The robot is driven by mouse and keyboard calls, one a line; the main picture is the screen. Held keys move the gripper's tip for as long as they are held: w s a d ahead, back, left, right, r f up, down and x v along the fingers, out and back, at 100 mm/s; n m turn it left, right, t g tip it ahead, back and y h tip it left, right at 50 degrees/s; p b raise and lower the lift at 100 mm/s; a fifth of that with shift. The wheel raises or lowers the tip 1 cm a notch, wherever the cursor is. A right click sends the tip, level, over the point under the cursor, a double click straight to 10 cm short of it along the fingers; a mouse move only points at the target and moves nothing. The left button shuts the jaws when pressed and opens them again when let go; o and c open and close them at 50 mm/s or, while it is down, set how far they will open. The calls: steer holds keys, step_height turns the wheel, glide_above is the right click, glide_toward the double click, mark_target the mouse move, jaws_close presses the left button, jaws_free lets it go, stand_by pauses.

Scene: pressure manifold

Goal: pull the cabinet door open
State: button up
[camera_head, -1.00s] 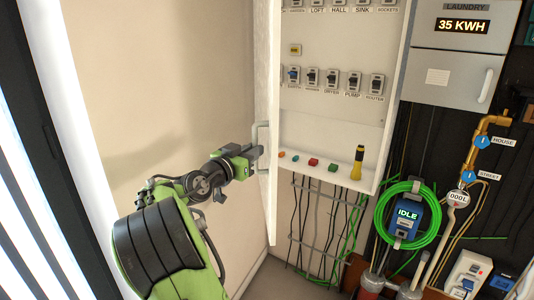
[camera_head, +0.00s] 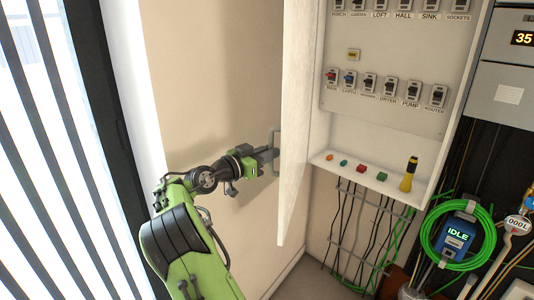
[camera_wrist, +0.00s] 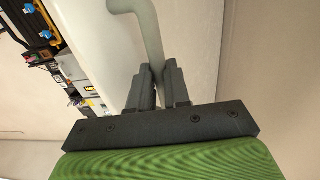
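The cabinet door (camera_head: 296,120) is a tall white panel that stands swung out from the left side of the open cabinet (camera_head: 390,130). Its inner face shows at a slant in the head view. The grey bar handle (camera_head: 275,137) is on the door's outer, left side. My gripper (camera_head: 271,154) reaches it from the left. In the wrist view, the handle (camera_wrist: 151,38) runs down between the two dark fingers of my gripper (camera_wrist: 158,82). The fingers are close on both sides of the bar and look shut on it.
Inside the cabinet are rows of switches (camera_head: 390,88) and a ledge with coloured buttons and a yellow-black torch (camera_head: 409,174). A green cable coil (camera_head: 487,240) hangs at the lower right. A bare beige wall (camera_head: 210,80) and a striped window (camera_head: 45,150) are on the left.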

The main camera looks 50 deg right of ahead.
steer(key=o, duration=0.4)
steer(key=shift+d, duration=0.65)
steer(key=shift+o, duration=0.2)
steer(key=w+a, duration=0.1)
steer(key=a, duration=1.5)
steer(key=shift+w+a, duration=0.15)
steer(key=shift+w, duration=0.1)
steer(key=s+f+n+t+y, duration=0.4)
steer(key=s+n+y, duration=0.2)
steer(key=y, duration=0.3)
steer(key=s+a+f+n+t+y+p, duration=0.1)
steer(key=s+a+f+n+t+y, duration=0.2)
steer(key=s+a+n+y, duration=0.6)
steer(key=s+a+n, duration=0.4)
steer(key=s+a, duration=0.6)
steer(key=a, duration=0.2)
steer(key=shift+a+f, duration=0.2)
steer(key=shift+f, duration=0.2)
